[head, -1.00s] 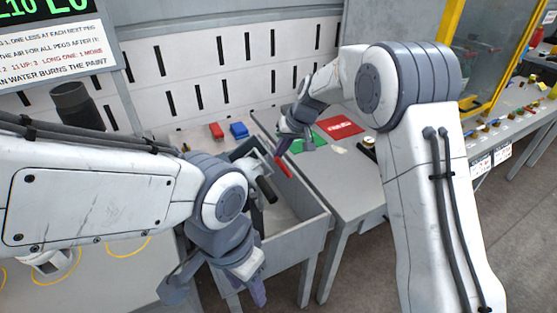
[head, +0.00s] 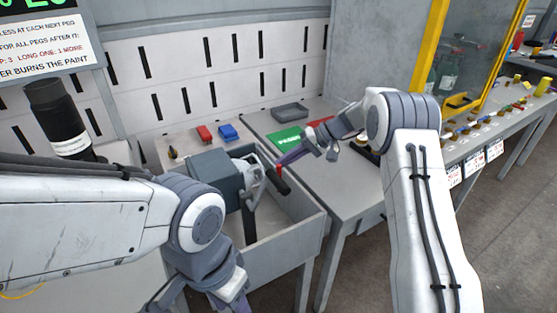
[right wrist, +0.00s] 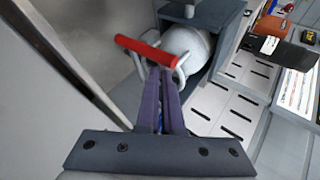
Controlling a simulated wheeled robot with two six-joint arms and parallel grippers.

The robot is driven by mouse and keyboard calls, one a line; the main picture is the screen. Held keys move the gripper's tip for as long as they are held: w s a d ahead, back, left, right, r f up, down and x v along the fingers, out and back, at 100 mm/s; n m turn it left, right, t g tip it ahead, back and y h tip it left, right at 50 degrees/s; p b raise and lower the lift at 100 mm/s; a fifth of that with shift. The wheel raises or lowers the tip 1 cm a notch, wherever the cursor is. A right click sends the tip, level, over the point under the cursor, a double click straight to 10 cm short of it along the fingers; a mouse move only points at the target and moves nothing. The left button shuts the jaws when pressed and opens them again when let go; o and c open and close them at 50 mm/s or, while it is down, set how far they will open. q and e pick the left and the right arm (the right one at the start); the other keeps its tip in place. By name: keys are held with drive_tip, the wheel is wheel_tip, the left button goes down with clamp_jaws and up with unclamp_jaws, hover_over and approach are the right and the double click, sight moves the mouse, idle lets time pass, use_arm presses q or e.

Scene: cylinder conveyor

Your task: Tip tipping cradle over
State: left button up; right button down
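The tipping cradle (head: 215,172) is a grey housing with metal arms above an open grey bin. Its red handle bar (right wrist: 150,52) crosses the right wrist view, with a pale rounded body behind it. My right gripper (head: 283,160) has its purple fingers at the red handle in the head view. In the right wrist view its fingers (right wrist: 158,80) are close together, tips at the near side of the bar and not around it; contact is unclear. My left gripper (head: 232,292) hangs low at the bottom of the head view, its fingers partly cut off.
The bin (head: 285,238) stands left of a grey table (head: 335,185) with a green mat (head: 284,143) and a grey tray (head: 290,111). A dark cylinder (head: 57,115) stands at left.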

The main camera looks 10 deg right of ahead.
wheel_tip(320, 180, down, 9)
drive_tip(key=g+y+b, duration=0.1)
drive_tip(key=y+b, duration=0.2)
drive_tip(key=b, duration=0.2)
drive_tip(key=shift+m, duration=0.4)
drive_tip(key=shift+s, duration=0.1)
idle(0.5)
drive_tip(key=v, duration=0.3)
drive_tip(key=w+f+v, duration=0.1)
drive_tip(key=v, duration=0.7)
drive_tip(key=shift+w+d+f+p, duration=0.25)
drive_tip(key=shift+d+p, duration=0.15)
drive_tip(key=shift+d, duration=0.75)
